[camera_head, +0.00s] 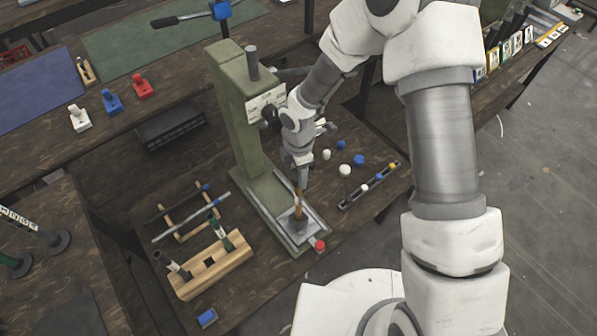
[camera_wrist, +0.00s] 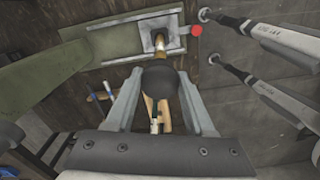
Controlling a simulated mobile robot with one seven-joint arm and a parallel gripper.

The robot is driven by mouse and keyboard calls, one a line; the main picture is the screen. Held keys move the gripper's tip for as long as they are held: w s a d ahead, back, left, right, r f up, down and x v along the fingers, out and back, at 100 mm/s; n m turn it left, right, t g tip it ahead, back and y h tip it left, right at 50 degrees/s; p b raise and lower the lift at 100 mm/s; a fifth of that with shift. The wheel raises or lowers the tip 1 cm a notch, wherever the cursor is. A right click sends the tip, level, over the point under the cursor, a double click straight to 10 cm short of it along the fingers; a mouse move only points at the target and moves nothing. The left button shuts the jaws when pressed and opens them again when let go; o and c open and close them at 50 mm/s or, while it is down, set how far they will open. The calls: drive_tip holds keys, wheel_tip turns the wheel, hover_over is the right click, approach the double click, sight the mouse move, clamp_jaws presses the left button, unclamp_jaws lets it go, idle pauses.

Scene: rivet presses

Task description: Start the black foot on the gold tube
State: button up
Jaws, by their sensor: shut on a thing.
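The gold tube (camera_head: 298,204) stands upright in a metal block on the base plate of the green press (camera_head: 236,120). In the head view my gripper (camera_head: 299,172) is directly above the tube's top.
A red knob (camera_head: 319,245) sits at the front of the press base. A wooden block (camera_head: 212,265) with tubes stands left of it, near a rack (camera_head: 190,212) of rods. White and blue caps (camera_head: 344,170) and a parts strip (camera_head: 369,186) lie to the right.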

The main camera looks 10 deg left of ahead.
drive_tip(key=shift+f, duration=0.15)
drive_tip(key=o, duration=1.4)
wheel_tip(320, 180, up, 12)
drive_tip(key=shift+p, duration=0.45)
